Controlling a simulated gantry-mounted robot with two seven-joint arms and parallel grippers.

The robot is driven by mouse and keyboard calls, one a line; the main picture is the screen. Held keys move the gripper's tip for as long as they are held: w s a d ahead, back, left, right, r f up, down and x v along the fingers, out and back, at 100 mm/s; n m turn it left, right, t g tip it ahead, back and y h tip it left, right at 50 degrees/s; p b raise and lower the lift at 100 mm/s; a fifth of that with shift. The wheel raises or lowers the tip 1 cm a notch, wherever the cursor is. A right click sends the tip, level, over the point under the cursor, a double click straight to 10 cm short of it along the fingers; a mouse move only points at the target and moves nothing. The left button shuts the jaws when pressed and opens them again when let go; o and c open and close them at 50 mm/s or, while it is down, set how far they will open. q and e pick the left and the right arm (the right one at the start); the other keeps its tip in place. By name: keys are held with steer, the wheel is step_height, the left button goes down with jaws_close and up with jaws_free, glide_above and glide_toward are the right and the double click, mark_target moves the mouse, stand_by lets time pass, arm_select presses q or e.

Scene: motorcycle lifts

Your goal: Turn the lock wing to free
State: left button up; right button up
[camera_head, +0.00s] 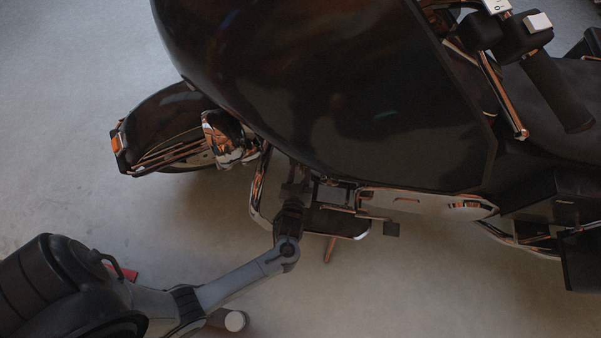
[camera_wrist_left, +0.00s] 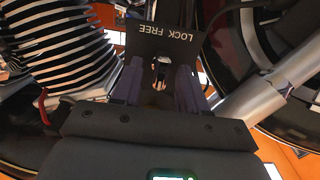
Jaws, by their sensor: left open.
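In the left wrist view a dark plate (camera_wrist_left: 165,22) carries the white words LOCK and FREE side by side. Below the words a small lock wing (camera_wrist_left: 161,72), partly shiny and partly dark, stands out from the plate. My left gripper (camera_wrist_left: 160,88) is open, with one finger on each side of the wing; I cannot tell whether either finger touches it. The wing's exact angle is hard to read. In the head view my left gripper (camera_head: 294,190) reaches in beside the motorcycle's lower side, and the wing is hidden there. My right gripper is not in view.
The black motorcycle (camera_head: 330,80) fills the upper part of the head view. A finned cylinder (camera_wrist_left: 60,45) and a red lever (camera_wrist_left: 43,105) are left of my gripper in the wrist view, a metal tube (camera_wrist_left: 255,100) right. Grey floor (camera_head: 430,290) is open below the motorcycle.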

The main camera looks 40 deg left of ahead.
arm_select(q)
steer(key=shift+s, duration=0.1)
jaws_close()
